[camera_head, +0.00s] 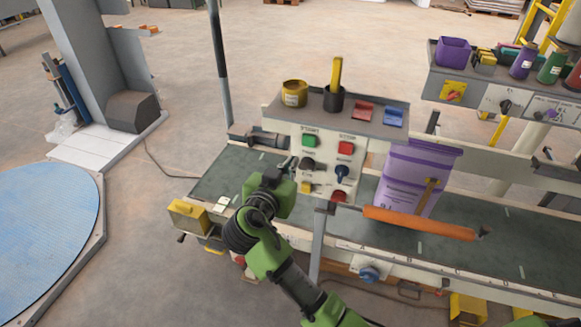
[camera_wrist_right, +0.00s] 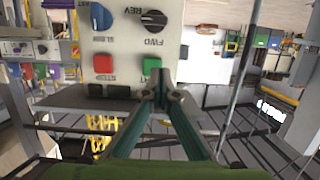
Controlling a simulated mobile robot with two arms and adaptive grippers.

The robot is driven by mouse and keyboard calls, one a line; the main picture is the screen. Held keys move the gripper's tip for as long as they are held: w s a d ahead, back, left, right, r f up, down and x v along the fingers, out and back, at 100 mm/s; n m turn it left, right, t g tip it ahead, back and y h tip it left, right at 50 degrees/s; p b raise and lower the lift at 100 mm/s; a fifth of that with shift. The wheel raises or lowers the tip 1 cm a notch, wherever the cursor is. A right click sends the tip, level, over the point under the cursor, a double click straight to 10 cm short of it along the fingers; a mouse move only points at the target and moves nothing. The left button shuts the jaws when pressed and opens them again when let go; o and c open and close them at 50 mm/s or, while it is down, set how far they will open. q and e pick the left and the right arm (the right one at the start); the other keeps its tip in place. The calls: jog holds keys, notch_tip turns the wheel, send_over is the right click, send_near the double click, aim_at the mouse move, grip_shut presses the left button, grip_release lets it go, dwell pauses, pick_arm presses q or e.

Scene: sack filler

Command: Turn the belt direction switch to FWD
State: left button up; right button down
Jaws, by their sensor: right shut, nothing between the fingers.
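The belt direction switch is a black knob (camera_head: 307,163) on the left half of a white control panel (camera_head: 323,171). In the right wrist view, where the panel appears upside down, the black knob (camera_wrist_right: 153,19) sits by the REV and FWD labels. I cannot tell for certain which label its pointer faces. My right gripper (camera_head: 290,163) is just left of the knob in the head view, in front of the panel. In the right wrist view its fingertips (camera_wrist_right: 166,96) are together and empty, close to the green button, apart from the knob. My left gripper is not in view.
Cups stand on the shelf above. A purple sack (camera_head: 410,180) stands on the belt (camera_head: 235,172) to the right.

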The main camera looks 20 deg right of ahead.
jog(key=b, duration=0.1)
send_over(307, 166)
jog(key=a, duration=0.2)
jog(key=shift+s+a+f, duration=0.1)
jog(key=shift+s+f, duration=0.15)
jog(key=shift+f, duration=0.8)
jog(key=f, duration=0.1)
jog(key=f+b, duration=0.1)
jog(key=f, duration=0.1)
jog(key=shift+s+a+b, duration=0.15)
jog(key=shift+a+b, duration=0.05)
jog(key=shift+b, duration=0.1)
jog(key=shift+f, duration=0.35)
